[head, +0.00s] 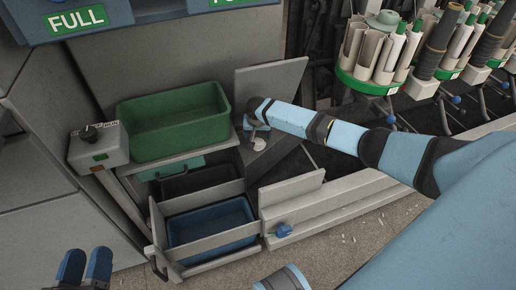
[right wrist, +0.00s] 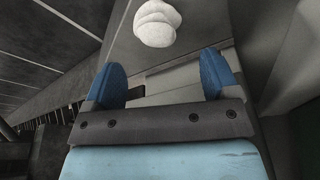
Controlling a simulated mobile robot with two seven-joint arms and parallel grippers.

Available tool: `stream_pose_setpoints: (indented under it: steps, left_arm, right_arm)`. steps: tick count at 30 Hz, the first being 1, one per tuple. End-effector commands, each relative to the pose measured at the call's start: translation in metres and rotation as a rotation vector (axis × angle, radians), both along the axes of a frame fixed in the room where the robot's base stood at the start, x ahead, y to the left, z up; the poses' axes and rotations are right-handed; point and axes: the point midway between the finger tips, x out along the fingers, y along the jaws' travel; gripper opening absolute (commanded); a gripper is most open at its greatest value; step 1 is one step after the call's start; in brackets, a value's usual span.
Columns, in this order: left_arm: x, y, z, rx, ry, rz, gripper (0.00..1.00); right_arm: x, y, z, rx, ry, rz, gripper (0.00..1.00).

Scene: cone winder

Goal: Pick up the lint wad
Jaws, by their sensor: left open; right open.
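The lint wad (right wrist: 157,24) is a white, lumpy ball at the top of the right wrist view, on a grey surface. It lies beyond the fingertips of my right gripper (right wrist: 163,75), roughly midway between their lines, and is not touched. In the head view the lint wad (head: 259,144) is a small pale spot just below my right gripper, right of the green bin. My right gripper (head: 250,122) is open and empty, with its fingers partly hidden by the wrist. My left gripper (head: 86,262) is open and empty at the bottom left, far from the wad.
A green bin (head: 172,146) stands left of the right gripper, with a grey control box (head: 98,147) beside it. A blue bin (head: 210,248) sits below. An upright grey panel (head: 271,82) stands close behind the gripper. Cones and spindles (head: 385,45) crowd the upper right.

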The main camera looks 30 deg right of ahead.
Motion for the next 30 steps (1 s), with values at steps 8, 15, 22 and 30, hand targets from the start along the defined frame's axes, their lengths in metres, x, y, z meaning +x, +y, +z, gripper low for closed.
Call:
stream_pose_setpoints:
  steps: [8, 15, 22, 30]
  left_arm:
    - [0.001, -0.001, -0.022, 0.030, 0.051, -0.017, 0.43]
    - [0.002, -0.002, -0.054, 0.091, 0.117, -0.050, 0.43]
    - [0.003, -0.002, -0.055, 0.112, 0.114, -0.053, 0.43]
    - [0.003, -0.002, -0.054, 0.110, 0.113, -0.053, 0.43]
  right_arm:
    - [0.004, -0.004, -0.025, -0.002, 0.000, 0.002, 0.81]
    - [0.008, -0.010, -0.058, -0.002, 0.000, 0.002, 0.81]
    - [0.011, -0.012, -0.064, -0.001, -0.002, 0.001, 0.81]
    - [0.010, -0.012, -0.064, 0.000, -0.001, 0.002, 0.49]
